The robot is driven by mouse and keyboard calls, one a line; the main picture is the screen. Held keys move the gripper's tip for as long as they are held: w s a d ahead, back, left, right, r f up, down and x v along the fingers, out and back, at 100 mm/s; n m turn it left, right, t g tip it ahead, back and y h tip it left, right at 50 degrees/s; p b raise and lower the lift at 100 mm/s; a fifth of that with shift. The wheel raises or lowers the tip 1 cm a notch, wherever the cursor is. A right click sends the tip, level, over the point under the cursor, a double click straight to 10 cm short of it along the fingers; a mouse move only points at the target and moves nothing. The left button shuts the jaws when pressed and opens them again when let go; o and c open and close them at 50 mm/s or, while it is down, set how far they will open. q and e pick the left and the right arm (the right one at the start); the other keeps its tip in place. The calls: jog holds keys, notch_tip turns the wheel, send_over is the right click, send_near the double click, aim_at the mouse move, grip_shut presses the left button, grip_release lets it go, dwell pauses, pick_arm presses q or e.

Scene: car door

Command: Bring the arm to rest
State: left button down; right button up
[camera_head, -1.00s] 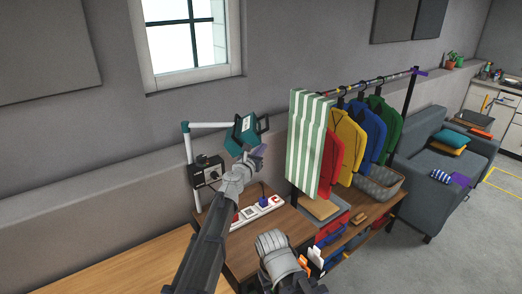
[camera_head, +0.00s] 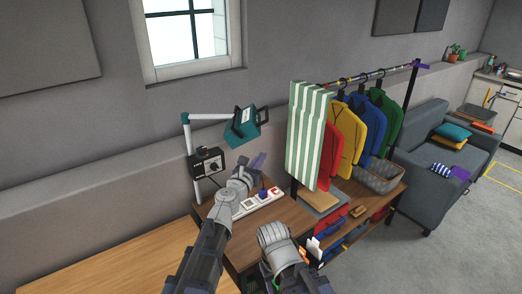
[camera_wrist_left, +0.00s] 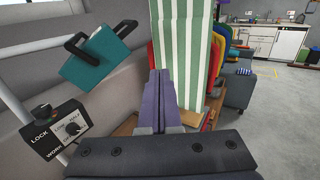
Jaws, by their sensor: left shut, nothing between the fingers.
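My left arm comes in from the lower left of the head view. Its gripper (camera_head: 257,163) has purple fingers and is in the air above the power strip, below the teal box-shaped head of a white-armed stand. In the left wrist view the purple fingers (camera_wrist_left: 159,95) point forward, closed together, with nothing between them. My other arm (camera_head: 275,240) shows only as a grey rounded part at the bottom middle of the head view; its gripper is not visible.
The teal head (camera_head: 246,122) with black handles hangs close above the left gripper. A black control box (camera_head: 207,163) is on the white post. A power strip (camera_head: 258,201) lies on the wooden table. A green-striped cloth (camera_head: 310,135) and hanging jackets (camera_head: 346,135) stand to the right.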

pick_arm(q)
jog(key=s+a+f+m+g, duration=0.1)
jog(key=s+f+m+g, duration=0.9)
jog(key=m, duration=1)
jog(key=s+a+f+m+g+y, duration=0.35)
jog(key=s+a+f+m, duration=0.25)
jog(key=s+a, duration=0.25)
jog(key=s+a+f+m+g+y, duration=0.2)
jog(key=s+a+f+m+y, duration=0.3)
jog(key=s+a, duration=0.35)
jog(key=s+d+f+m+b, duration=0.2)
jog(key=d, duration=0.3)
jog(key=s+d+f+m+g+b, duration=0.1)
jog(key=s+d+f+m, duration=0.1)
jog(key=d, duration=0.3)
jog(key=shift+s+d+f+b, duration=0.3)
jog(key=shift+s+d+b, duration=0.1)
jog(key=shift+s, duration=0.1)
